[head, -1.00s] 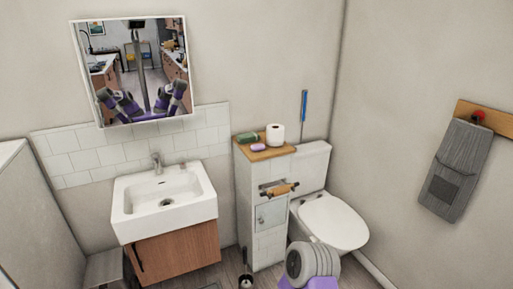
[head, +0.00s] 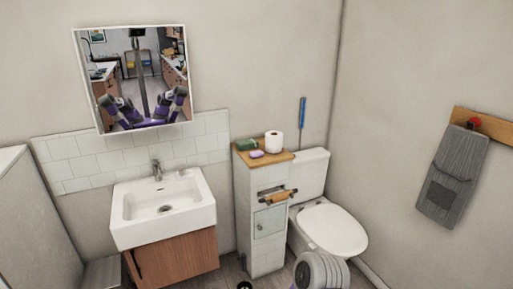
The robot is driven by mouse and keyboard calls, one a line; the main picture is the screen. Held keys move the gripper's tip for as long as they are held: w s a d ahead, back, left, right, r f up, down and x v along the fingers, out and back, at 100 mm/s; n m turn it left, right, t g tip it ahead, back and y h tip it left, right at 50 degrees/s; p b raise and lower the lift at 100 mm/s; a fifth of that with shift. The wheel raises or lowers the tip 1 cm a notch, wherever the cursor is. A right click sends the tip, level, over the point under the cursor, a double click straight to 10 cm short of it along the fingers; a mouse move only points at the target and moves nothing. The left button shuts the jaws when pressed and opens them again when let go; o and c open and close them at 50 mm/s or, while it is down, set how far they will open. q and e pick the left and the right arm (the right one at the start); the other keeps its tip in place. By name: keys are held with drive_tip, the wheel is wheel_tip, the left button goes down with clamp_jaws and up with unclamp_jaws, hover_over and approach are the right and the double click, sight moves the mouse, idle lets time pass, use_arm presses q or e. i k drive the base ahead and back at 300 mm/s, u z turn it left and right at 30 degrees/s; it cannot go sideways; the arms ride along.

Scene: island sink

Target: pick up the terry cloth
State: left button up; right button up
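A grey cloth (head: 452,177), which looks like the terry cloth, hangs from a red hook on a wooden rail on the right wall. It hangs flat against the wall and has a darker square patch on its lower part. Neither gripper shows directly in the head view. A grey ribbed part of my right arm shows at the bottom edge, well below and left of the cloth. My purple arms show small in the mirror, where the finger state is too small to tell.
A white sink (head: 163,208) on a wooden cabinet stands at left under the mirror (head: 131,74). A narrow tiled cabinet (head: 262,222) with a toilet roll (head: 274,142) on top stands beside the toilet (head: 333,230). The wall below the cloth looks clear.

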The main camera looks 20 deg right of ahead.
sight(251, 143)
drive_tip(key=z, duration=0.4)
drive_tip(key=k, duration=0.5)
drive_tip(key=z, duration=1.3)
drive_tip(key=i, duration=1.3)
drive_tip(key=z, duration=0.05)
